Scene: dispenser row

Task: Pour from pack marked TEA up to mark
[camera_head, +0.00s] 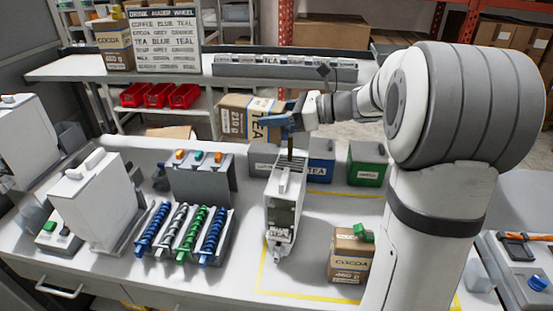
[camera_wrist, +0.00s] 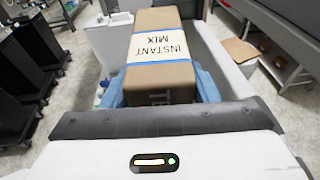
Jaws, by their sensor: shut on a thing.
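My gripper (camera_head: 287,121), with blue fingers, is shut on a brown pack marked TEA (camera_head: 236,117). The pack is tipped on its side above the table and reads 210 g. In the wrist view the same pack (camera_wrist: 158,82) shows an INSTANT MIX label, with blue fingers on both sides. A narrow brown stream (camera_head: 290,146) falls below the gripper into the top of a white canister (camera_head: 283,208). The canister stands upright on the table; its fill level and mark cannot be made out.
A COCOA pack (camera_head: 349,262) with a green clip stands right of the canister. A blue TEA bin (camera_head: 320,166) and a green bin (camera_head: 367,168) stand behind. Coloured augers (camera_head: 187,232) lie left. A DRINK AUGER WHEEL board (camera_head: 163,40) stands on the back shelf.

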